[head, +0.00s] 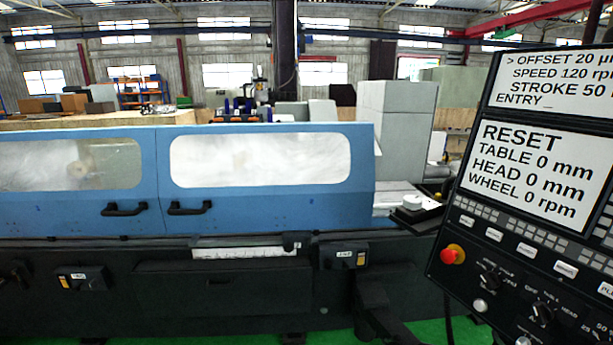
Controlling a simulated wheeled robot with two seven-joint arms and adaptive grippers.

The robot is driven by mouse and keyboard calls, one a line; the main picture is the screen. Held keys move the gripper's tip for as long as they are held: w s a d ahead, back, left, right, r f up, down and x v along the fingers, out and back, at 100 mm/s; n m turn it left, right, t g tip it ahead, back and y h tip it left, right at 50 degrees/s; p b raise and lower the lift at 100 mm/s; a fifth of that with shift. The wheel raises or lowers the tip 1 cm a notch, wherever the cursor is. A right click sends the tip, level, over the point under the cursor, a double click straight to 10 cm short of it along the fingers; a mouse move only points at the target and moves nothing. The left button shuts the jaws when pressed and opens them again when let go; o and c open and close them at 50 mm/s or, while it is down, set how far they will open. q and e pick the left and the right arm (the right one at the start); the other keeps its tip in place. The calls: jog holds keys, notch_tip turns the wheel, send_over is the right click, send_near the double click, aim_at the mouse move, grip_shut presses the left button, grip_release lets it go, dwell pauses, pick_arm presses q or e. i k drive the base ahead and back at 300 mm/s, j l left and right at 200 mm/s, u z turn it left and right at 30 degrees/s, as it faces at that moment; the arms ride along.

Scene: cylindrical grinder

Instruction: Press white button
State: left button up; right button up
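The control panel (440,262) of the grinder stands at the right, tilted in the view and cut off by the right edge. A round whitish button (480,305) sits low on it, below the red emergency-stop knob (452,254). A second round whitish button (523,341) is at the bottom edge of the view, partly cut off. A row of pale rectangular labelled keys (494,234) runs under the lower screen. I cannot tell which one the task calls the white button. Neither of my grippers is in view.
The lower screen (545,172) reads RESET, with table, head and wheel at 0. Dark rotary knobs (541,312) sit near the round buttons. The grinder's blue sliding doors (265,205) are shut at left. Green floor (435,332) shows below the panel.

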aim_at(478, 305)
jog(key=z, duration=1.7)
